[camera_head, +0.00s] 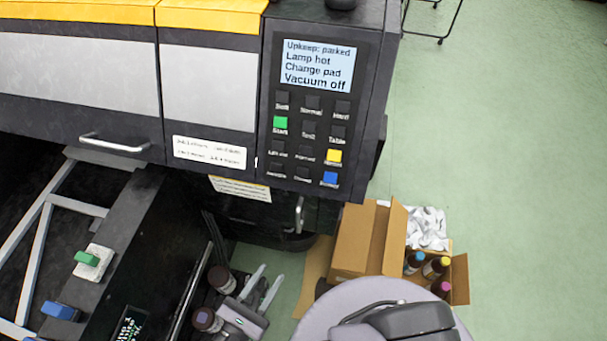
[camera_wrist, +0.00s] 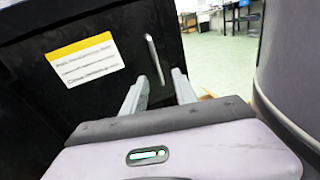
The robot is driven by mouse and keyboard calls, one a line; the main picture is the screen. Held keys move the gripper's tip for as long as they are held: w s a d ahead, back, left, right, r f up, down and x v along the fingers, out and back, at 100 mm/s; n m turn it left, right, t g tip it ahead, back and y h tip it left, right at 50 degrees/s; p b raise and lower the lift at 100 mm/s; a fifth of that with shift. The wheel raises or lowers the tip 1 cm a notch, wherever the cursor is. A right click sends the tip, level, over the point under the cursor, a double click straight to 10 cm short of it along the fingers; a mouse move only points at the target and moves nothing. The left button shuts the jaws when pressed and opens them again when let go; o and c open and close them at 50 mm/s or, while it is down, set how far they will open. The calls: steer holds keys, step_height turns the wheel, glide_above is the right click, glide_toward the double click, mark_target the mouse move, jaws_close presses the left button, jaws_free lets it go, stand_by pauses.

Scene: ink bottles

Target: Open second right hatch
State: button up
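A black hatch panel (camera_wrist: 105,110) on the printer's lower right side fills the left of the wrist view. It carries a white and yellow label (camera_wrist: 84,58) and an upright metal handle (camera_wrist: 154,60). It appears shut. The handle also shows in the head view (camera_head: 299,214), below the control panel. My gripper (camera_head: 271,273) is low in front of this hatch. In the wrist view my gripper (camera_wrist: 160,77) has its two fingers apart, with nothing between them. The fingers point toward the handle, apparently short of touching it.
A cardboard box (camera_head: 358,240) with several bottles and white packing stands on the green floor, right of my gripper. The control panel (camera_head: 315,110) overhangs above. Floor at the right is clear.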

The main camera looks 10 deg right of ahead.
mark_target(297, 224)
steer(key=shift+n+t+y, duration=0.6)
steer(key=shift+n, duration=0.1)
steer(key=b+x, duration=0.1)
steer(key=x, duration=1)
steer(key=f+b+x, duration=0.1)
steer(key=x, duration=0.5)
steer(key=shift+w+d+b, duration=0.15)
steer(key=shift+d+b, duration=0.05)
steer(key=shift+b, duration=0.15)
jaws_close()
